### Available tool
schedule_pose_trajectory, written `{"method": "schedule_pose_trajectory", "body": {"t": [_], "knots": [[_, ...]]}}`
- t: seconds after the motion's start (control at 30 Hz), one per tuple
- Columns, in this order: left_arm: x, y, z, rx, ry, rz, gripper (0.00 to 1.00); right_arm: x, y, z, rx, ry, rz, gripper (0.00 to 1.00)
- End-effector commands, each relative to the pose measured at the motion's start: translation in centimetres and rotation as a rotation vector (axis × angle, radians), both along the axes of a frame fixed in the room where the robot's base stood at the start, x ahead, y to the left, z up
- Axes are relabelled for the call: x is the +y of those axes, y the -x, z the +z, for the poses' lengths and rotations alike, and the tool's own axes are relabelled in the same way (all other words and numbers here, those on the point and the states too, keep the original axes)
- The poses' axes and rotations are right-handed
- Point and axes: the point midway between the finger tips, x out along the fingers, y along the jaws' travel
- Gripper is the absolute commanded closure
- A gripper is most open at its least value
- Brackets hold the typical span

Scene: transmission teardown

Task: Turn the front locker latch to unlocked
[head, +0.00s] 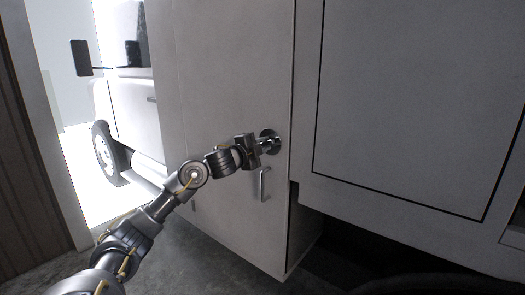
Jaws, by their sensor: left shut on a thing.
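The front locker (222,75) is a tall pale grey cabinet with a closed door. Its latch (272,136) has a round metal base near the door's right edge. My left gripper (264,146) reaches in from the lower left and is shut on the latch. The gripper covers much of the latch, so I cannot tell which way it is turned. My right gripper is not in view.
A metal pull handle (264,184) stands out from the door just below the latch. A large grey panelled body (410,100) stands to the right of the locker. A white truck (128,110) is outside at the left. Dark floor (190,262) lies below.

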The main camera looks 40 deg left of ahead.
Motion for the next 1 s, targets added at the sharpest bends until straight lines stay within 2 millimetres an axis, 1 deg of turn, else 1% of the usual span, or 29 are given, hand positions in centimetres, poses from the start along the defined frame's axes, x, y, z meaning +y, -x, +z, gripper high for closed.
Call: {"method": "schedule_pose_trajectory", "body": {"t": [0.03, 0.1, 0.3, 0.5, 0.7, 1.0], "knots": [[0.1, 0.0, -0.2, 0.000, -0.045, 0.001, 1.00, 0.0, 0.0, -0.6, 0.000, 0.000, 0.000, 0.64], [0.0, 0.0, -0.2, 0.001, -0.105, 0.000, 1.00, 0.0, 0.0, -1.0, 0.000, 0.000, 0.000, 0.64], [0.0, 0.0, -0.2, 0.006, -0.258, 0.001, 1.00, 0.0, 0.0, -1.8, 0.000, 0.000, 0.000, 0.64], [0.0, 0.0, -0.1, 0.008, -0.367, 0.000, 1.00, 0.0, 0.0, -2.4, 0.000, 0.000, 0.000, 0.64], [0.0, 0.0, -0.1, 0.011, -0.431, 0.000, 1.00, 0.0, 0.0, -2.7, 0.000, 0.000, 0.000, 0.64], [0.0, 0.0, 0.0, 0.012, -0.457, 0.000, 1.00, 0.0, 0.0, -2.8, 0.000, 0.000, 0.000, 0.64]]}}
